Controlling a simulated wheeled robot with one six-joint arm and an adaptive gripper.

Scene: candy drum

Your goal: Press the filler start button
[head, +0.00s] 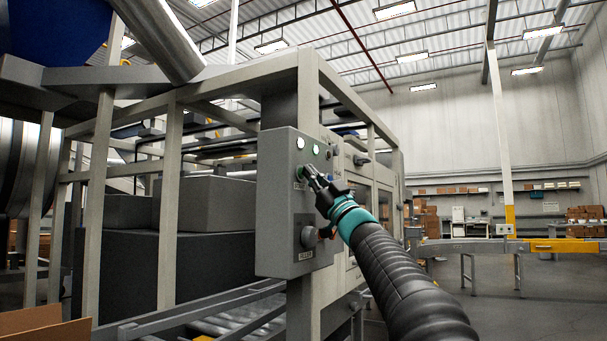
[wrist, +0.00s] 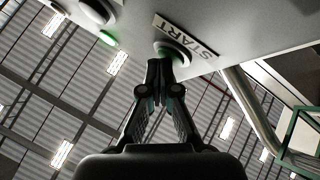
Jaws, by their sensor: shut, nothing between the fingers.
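The grey control box (head: 280,225) is fixed to the machine frame. In the wrist view, the round start button (wrist: 174,50) sits in a pale ring beside a START label (wrist: 197,38), upside down in the picture. My gripper (head: 309,169) is shut and empty, its tips at the upper part of the box face. In the wrist view the gripper tips (wrist: 160,64) overlap the lower edge of the button; I cannot tell whether they touch it. In the head view the tips largely hide the button.
Two lit lamps, one (head: 300,143) at the left, are above the button on the box. A dark round knob (head: 308,236) is lower, above a FILLER label (head: 306,255). Grey frame posts (head: 171,200) stand left of the box. A conveyor (head: 480,246) is far right.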

